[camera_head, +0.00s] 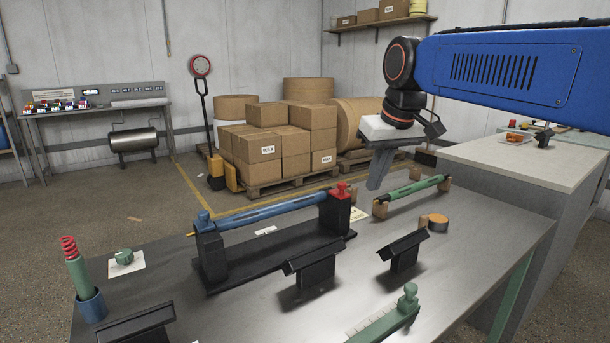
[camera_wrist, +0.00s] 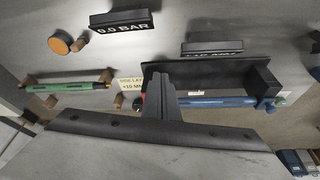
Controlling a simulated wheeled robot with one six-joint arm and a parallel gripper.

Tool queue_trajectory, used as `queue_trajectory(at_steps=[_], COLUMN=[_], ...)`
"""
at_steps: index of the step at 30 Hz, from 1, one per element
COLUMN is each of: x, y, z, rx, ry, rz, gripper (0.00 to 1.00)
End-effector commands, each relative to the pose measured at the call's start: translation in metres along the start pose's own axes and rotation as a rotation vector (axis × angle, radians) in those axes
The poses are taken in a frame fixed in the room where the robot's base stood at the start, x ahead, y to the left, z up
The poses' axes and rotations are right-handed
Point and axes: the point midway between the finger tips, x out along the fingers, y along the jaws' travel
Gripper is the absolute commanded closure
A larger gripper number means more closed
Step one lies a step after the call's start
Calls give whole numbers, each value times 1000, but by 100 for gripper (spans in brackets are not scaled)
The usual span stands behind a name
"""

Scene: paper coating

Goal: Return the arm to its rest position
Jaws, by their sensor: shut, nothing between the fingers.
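My blue arm reaches in from the right in the head view, with my gripper (camera_head: 377,180) hanging below its wrist. The gripper is shut and empty, its fingers pointing down and slightly left. It hangs over the back part of the grey metal table (camera_head: 345,272), between the blue rod and the green rod, touching neither as far as I can tell. In the wrist view my gripper (camera_wrist: 168,92) shows as a dark wide bracket with closed grey fingers in front of the black stand.
The blue rod (camera_head: 268,211) lies on a black stand (camera_head: 275,257). The green rod (camera_head: 412,188) rests on brown supports. Small black displays (camera_head: 404,250), an orange-topped disc (camera_head: 438,222) and a blue cup (camera_head: 92,306) stand on the table. A pale counter (camera_head: 525,160) is at right.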

Motion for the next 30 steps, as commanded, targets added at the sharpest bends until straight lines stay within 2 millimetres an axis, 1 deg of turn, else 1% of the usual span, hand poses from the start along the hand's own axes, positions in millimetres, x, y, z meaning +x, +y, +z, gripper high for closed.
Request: queue_trajectory(at_steps=[1, 2, 5, 6, 8, 9, 11, 12, 17, 18, 21, 25, 27, 30], x=[0, 2, 7, 11, 17, 21, 28, 33, 58, 65, 83, 104, 112, 120], y=[4, 7, 16, 21, 26, 29, 33, 36, 42, 43, 44, 44, 43, 42], z=[13, 22, 55, 71, 96, 112, 137, 153, 219, 236, 275, 315, 330, 344], rx=[12, 20, 52, 67, 90, 106, 128, 143, 201, 216, 250, 286, 300, 312], ry=[3, 3, 9, 10, 14, 16, 19, 21, 29, 32, 38, 43, 45, 48], rz=[5, 8, 21, 27, 36, 42, 51, 57, 82, 88, 103, 118, 124, 129], gripper=[100, 100, 100, 100, 100, 100, 100, 100, 100, 100, 100, 100, 100, 100])
